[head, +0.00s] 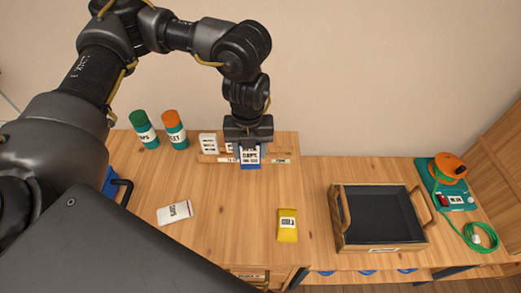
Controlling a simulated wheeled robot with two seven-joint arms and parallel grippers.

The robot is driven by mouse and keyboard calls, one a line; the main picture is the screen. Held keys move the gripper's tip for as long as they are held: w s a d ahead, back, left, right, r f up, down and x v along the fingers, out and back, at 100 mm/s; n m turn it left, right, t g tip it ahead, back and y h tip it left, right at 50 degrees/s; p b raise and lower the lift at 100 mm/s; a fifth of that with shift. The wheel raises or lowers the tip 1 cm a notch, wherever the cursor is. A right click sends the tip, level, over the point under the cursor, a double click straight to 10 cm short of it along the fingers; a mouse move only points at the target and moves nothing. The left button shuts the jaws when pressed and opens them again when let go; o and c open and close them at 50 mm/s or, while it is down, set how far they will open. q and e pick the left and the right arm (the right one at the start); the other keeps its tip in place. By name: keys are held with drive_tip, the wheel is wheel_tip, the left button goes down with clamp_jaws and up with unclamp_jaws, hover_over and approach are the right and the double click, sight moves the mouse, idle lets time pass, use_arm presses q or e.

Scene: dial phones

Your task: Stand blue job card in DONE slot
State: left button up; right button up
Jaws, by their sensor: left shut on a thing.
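The blue job card (250,164) is upright, with a white printed label on its face. My left gripper (249,143) points down and is shut on the card's top edge. The card overlaps the wooden card rack (271,158) at the back of the table. I cannot tell whether its lower edge is inside a slot or just in front of the rack. The rack has small labels along its front; the one right of the blue card is greenish and too small to read surely. A white card (208,143) stands at the rack's left. My right gripper is not in view.
A green canister (144,130) and an orange-topped one (174,130) stand left of the rack. A white packet (175,213) and a yellow packet (287,225) lie in front. A dark-lined wooden tray (384,217) and a green cable device (447,182) are right.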

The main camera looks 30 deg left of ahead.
use_arm(q)
drive_tip(key=n, duration=0.5)
drive_tip(key=shift+w+r, duration=0.15)
drive_tip(key=shift+w, duration=0.05)
drive_tip(key=n, duration=0.8)
drive_tip(key=shift+w+d+r, duration=0.15)
drive_tip(key=shift+w, duration=0.1)
drive_tip(key=n, duration=1.1)
drive_tip(key=shift+w+r+n, duration=0.3)
drive_tip(key=shift+w+n, duration=0.1)
